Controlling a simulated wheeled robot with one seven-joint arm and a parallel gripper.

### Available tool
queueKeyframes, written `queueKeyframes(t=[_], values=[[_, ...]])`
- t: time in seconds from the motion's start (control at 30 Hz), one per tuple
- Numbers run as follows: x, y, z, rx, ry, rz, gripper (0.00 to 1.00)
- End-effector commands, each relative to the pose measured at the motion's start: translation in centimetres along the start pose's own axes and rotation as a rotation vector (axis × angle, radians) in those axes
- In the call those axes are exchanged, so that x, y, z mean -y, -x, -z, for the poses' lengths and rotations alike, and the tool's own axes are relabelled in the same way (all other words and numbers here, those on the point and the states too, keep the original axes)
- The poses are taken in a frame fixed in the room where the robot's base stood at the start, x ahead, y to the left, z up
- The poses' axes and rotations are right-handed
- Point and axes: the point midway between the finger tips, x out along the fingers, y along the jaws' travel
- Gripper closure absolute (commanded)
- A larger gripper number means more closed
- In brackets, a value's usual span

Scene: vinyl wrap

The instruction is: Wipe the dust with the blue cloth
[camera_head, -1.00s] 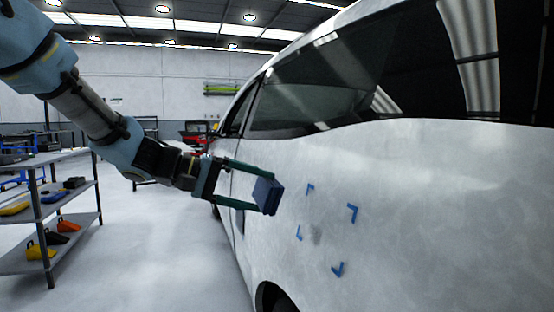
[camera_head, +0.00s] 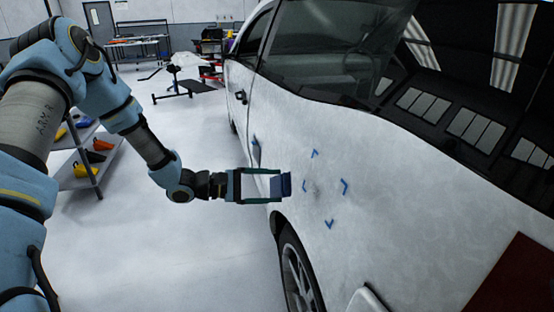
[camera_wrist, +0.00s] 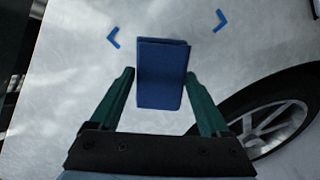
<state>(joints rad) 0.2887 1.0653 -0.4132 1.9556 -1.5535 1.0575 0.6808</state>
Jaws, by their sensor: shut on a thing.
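The blue cloth (camera_head: 284,185) is a folded blue block, held at the tips of my gripper (camera_head: 277,186) close to the white car's side panel (camera_head: 400,215). In the wrist view the cloth (camera_wrist: 162,75) sits between the green fingers of my gripper (camera_wrist: 160,85). I cannot tell whether it touches the panel. The dust (camera_head: 313,188) is a faint grey smudge on the panel, to the right of the cloth, among blue corner marks (camera_head: 345,187).
The car's wheel (camera_head: 298,275) is below the marks. A shelf (camera_head: 85,160) with yellow and orange items stands at the left. A workbench (camera_head: 140,42) is at the back. The floor between shelf and car is clear.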

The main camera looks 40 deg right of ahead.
Motion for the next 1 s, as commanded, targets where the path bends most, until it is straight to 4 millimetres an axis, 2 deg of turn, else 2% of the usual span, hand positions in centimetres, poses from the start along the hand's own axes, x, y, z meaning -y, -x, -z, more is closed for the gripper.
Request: queueKeyframes(t=[0.27,0.7,1.0], values=[[0.8,-0.1,0.2,0.000,0.033,-0.015,0.65],[0.8,-4.2,0.8,0.001,0.032,-0.014,0.65],[0.7,-5.6,0.9,0.000,0.032,-0.015,0.65]])
